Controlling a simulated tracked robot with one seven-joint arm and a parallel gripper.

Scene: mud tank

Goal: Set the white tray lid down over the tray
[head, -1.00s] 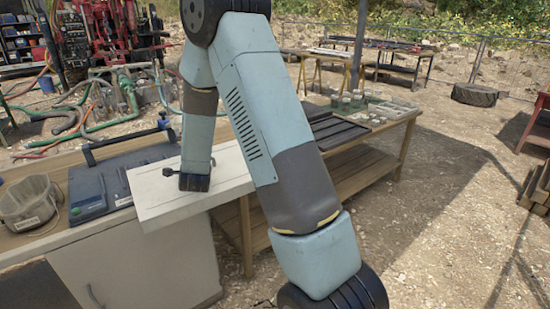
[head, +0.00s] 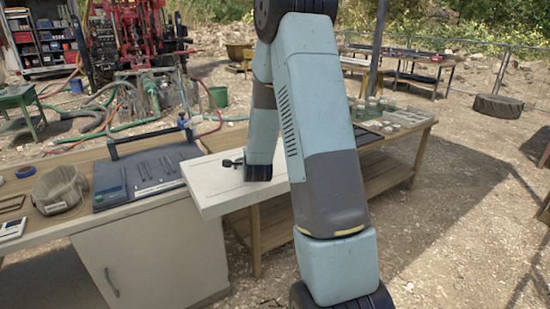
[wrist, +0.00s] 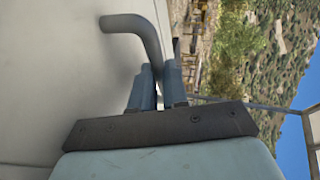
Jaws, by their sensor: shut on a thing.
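The white tray lid (head: 218,202) is a flat pale slab, held out roughly level in the head view between the left cabinet and the wooden bench. Its surface fills the left of the wrist view (wrist: 50,80). My gripper (wrist: 160,80) is shut on the lid's bent grey handle (wrist: 140,25); the dark handle also shows in the head view (head: 231,163). A strip of a dark tray (head: 365,137) shows on the wooden bench behind my arm. My arm hides most of it, and I cannot tell whether it is the task's tray.
A grey case (head: 146,172) with a raised bar and a beige tub (head: 59,189) stand on the left worktop. Bottles (head: 372,106) and a shallow partitioned tray (head: 410,119) sit at the wooden bench's far end. Open gravel lies to the right.

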